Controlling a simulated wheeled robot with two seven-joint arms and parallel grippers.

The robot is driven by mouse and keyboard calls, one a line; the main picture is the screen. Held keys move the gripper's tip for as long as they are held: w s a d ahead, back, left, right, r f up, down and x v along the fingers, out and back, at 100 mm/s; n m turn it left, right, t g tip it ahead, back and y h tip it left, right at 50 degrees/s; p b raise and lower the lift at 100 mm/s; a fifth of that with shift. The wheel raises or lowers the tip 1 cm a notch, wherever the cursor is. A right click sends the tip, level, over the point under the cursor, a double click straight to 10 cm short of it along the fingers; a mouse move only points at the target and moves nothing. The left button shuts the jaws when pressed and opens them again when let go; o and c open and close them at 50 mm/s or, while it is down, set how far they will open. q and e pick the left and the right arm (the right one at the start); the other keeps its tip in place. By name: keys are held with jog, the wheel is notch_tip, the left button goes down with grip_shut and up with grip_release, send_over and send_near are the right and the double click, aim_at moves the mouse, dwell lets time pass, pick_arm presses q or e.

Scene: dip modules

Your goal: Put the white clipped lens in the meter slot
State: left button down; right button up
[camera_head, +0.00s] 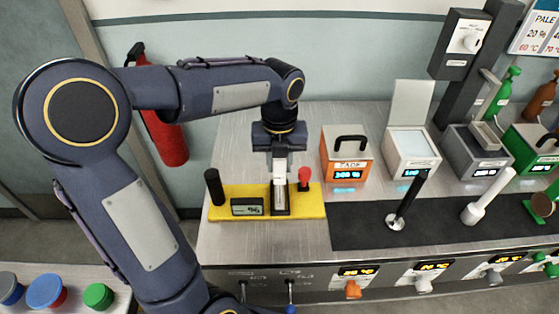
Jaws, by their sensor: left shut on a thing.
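My left gripper (279,158) points down over the yellow meter base (308,200) on the metal bench. It is shut on a small white piece, which appears to be the white clipped lens (280,169). The lens is at the upright, pale-faced slot part (280,196) of the meter. I cannot tell whether it is inside the slot or just above it. The gripper hides the lens's upper part. The meter base also carries a small grey display (247,207), a black post (214,187) and a red-topped post (304,178). My right gripper is not in view.
An orange box (345,171) with a black handle and an open white box (411,165) stand right of the meter. A dark mat (362,226) holds a black-handled tool (405,202) and a white one (487,196). Coloured lids (45,290) lie lower left.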

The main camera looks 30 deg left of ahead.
pick_arm(q)
jog(key=shift+f, duration=0.1)
jog(key=c, duration=1.6)
grip_release()
jog(key=shift+f, duration=0.1)
jog(key=o, duration=0.5)
